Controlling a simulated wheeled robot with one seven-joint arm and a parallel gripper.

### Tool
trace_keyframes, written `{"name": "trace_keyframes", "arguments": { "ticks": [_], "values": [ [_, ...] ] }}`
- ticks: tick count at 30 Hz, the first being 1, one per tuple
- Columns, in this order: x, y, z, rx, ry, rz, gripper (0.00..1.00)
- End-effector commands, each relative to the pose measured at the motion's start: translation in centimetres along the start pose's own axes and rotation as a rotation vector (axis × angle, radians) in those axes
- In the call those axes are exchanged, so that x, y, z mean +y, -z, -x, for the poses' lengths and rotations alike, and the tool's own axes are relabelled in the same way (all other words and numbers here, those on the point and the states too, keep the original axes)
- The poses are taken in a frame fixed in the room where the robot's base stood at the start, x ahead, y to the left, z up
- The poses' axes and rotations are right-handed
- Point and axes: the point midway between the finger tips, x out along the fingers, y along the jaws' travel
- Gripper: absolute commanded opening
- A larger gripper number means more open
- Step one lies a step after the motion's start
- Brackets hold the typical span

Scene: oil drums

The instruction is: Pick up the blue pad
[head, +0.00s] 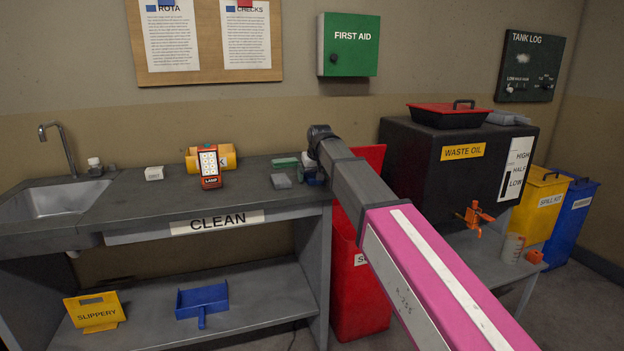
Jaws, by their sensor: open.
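My arm reaches from the lower right to the right end of the grey counter (130,205). My gripper (310,166) is small at the arm's far end, pointing down over the counter; it is open, with its fingertips partly hidden. A small blue patch (313,180) shows right at the gripper, low by the counter top; it may be the blue pad, but it is mostly covered and I cannot tell its shape. Just left of the gripper lie a green pad (284,162) and a grey pad (281,181), both flat on the counter.
An orange lamp (209,168) stands before a yellow holder (228,154) on the counter. A sink (62,201) is at the left. Below are a blue dustpan (202,299) and a yellow sign (95,311). The black waste oil tank (425,160) and red bin (358,290) flank my arm.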

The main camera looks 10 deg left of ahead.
Motion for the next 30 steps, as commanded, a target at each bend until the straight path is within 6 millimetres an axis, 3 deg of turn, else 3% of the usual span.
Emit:
{"name": "trace_keyframes", "arguments": {
  "ticks": [5, 7, 10, 11, 23, 30],
  "values": [
    [0.0, 0.0, 0.0, 0.0, 0.0, 0.0, 0.94],
    [0.0, 0.0, 0.0, 0.0, 0.0, 0.0, 0.77],
    [0.0, 0.0, 0.0, 0.0, 0.0, 0.0, 0.45],
    [0.0, 0.0, 0.0, 0.0, 0.0, 0.0, 0.41],
    [0.0, 0.1, 0.3, 0.001, 0.0, 0.0, 0.37],
    [0.0, 1.1, 2.5, 0.002, 0.0, 0.0, 0.37]
  ]
}}
